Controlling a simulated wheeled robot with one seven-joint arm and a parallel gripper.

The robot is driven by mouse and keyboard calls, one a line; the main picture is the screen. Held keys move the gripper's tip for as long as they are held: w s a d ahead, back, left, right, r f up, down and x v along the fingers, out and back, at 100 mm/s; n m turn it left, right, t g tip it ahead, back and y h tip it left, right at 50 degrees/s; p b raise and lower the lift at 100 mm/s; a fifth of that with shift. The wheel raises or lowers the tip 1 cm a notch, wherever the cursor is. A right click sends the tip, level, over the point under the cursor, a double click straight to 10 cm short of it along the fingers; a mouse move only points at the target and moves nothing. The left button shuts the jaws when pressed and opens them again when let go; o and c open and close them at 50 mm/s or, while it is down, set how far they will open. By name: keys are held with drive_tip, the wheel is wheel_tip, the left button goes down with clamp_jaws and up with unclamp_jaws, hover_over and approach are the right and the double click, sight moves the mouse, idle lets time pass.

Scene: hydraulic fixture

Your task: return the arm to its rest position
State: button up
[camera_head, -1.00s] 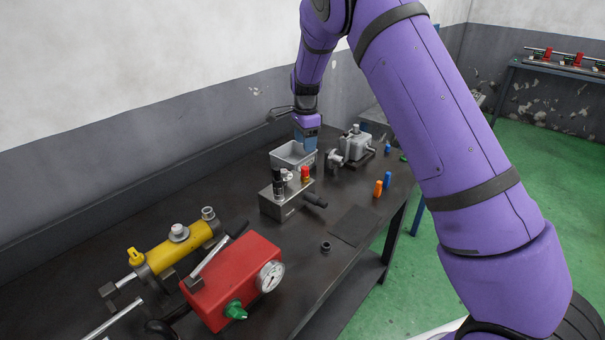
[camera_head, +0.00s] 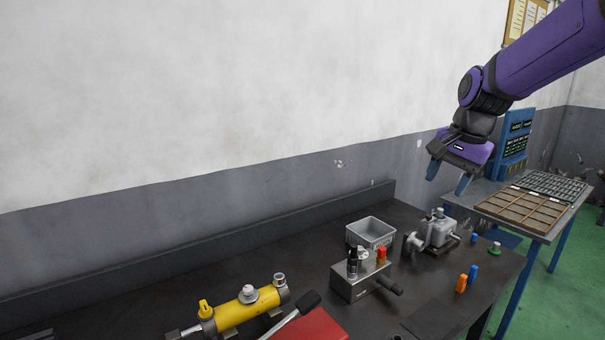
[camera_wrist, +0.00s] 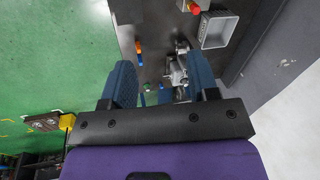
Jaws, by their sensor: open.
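My gripper (camera_head: 449,178) is raised in the air above the far right part of the dark bench (camera_head: 120,316), well clear of everything on it. Its two blue fingers are apart, with nothing between them in the head view. The purple arm comes in from the upper right. In the wrist view my gripper (camera_wrist: 160,82) looks down past the bench's far end, with both fingers spread and empty.
On the bench are a grey bin (camera_head: 371,232), a valve block (camera_head: 360,280), a grey pump unit (camera_head: 437,231), a yellow cylinder (camera_head: 240,312), a red box (camera_head: 312,326) and orange (camera_head: 461,284) and blue plugs (camera_head: 473,272). A table with a compartment tray (camera_head: 524,211) stands behind right.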

drive_tip(key=s+d+r+n+t+h, duration=0.1)
drive_tip(key=s+n, duration=0.8)
drive_tip(key=s, duration=1.7)
drive_tip(key=shift+s+d+r+t+h, duration=0.25)
drive_tip(key=shift+r+t, duration=0.4)
drive_tip(key=shift+t, duration=0.35)
drive_tip(key=shift+w, duration=0.15)
